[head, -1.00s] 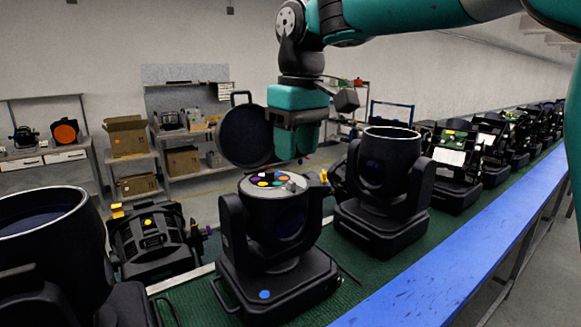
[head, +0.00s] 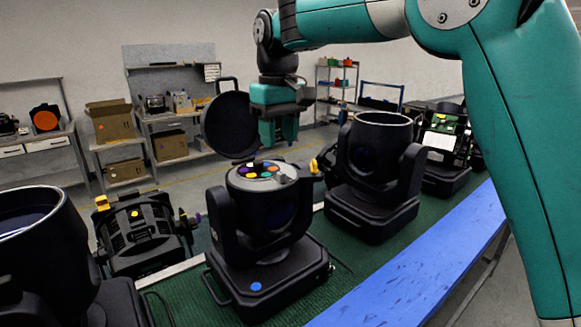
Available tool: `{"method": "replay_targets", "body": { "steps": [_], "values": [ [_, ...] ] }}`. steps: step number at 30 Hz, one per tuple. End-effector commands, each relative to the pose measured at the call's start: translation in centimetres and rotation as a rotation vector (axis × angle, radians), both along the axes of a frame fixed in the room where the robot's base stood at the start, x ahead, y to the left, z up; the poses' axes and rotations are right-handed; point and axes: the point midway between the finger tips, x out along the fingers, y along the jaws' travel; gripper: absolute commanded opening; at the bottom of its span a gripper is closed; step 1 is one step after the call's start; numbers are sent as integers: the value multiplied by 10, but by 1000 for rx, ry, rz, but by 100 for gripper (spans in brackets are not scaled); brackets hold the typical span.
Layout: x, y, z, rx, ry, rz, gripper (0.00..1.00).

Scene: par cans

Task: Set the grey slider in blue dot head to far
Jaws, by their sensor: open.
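The blue dot head is a black moving-head lamp (head: 265,215) in the middle of the head view, with a blue dot (head: 256,286) on its base. Its round black lid (head: 230,124) stands open behind the top. The open top shows several coloured discs (head: 259,170). A small grey part (head: 287,171), which looks like the slider, lies at their right; its exact position is too small to tell. My gripper (head: 277,136) is open and empty, above and behind the open top, just right of the lid, touching nothing I can see.
Another black lamp (head: 374,180) stands close at the right, and a large one (head: 40,240) at the front left. A lamp with a yellow dot (head: 140,235) lies at the left. A blue rail (head: 420,270) edges the green belt (head: 190,305). Shelves stand behind.

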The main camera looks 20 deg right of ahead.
Motion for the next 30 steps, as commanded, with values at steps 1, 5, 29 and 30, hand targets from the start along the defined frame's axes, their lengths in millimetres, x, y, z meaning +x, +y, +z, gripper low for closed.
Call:
{"method": "replay_targets", "body": {
  "steps": [1, 5, 29, 30],
  "values": [
    [-1, -1, -10, -2, 5, -1, 43],
    [-1, -2, -37, -1, 4, -2, 43],
    [0, -3, -77, 0, -1, -4, 4],
    [0, -3, -77, 0, -1, -4, 0]
  ]
}}
